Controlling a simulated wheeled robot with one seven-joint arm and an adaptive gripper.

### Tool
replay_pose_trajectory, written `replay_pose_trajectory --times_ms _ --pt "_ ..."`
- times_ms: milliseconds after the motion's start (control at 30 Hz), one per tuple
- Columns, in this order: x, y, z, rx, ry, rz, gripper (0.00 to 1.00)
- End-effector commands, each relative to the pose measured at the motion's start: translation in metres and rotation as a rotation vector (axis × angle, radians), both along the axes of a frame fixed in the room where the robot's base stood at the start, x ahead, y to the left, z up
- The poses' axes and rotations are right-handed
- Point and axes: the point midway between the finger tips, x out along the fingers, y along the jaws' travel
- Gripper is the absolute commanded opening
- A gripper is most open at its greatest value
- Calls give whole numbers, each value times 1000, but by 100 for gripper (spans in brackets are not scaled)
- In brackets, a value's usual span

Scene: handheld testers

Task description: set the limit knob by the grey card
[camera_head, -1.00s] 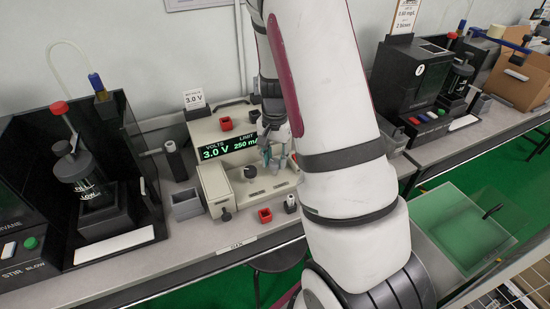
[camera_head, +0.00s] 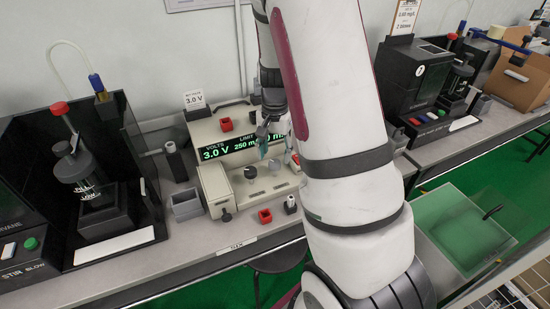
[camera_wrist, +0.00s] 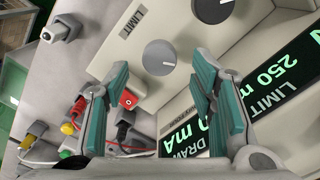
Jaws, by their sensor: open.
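The grey limit knob (camera_wrist: 159,57) sits beside the LIMIT label in the wrist view, with a pale pointer mark; it also shows on the tester in the head view (camera_head: 274,166). A second grey knob (camera_wrist: 212,10) is partly cut by the top edge of the wrist view. My gripper (camera_head: 264,143) is open and empty above the panel, apart from the knobs. Its teal pads (camera_wrist: 165,85) spread below the limit knob in the wrist view. The display (camera_head: 230,147) reads 3.0 V and limit 250 mA.
Black-walled stations stand at left (camera_head: 95,190) and right (camera_head: 415,75). In the wrist view, a red socket (camera_wrist: 129,98) and several leads lie near the left finger.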

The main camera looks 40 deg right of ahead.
Motion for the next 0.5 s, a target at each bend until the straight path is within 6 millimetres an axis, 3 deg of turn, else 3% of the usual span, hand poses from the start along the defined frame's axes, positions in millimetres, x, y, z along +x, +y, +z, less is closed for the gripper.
replay_pose_trajectory --times_ms 300,500 --pt "0 0 65 -1 -4 0 51" --pt "0 0 86 0 -1 -1 51"
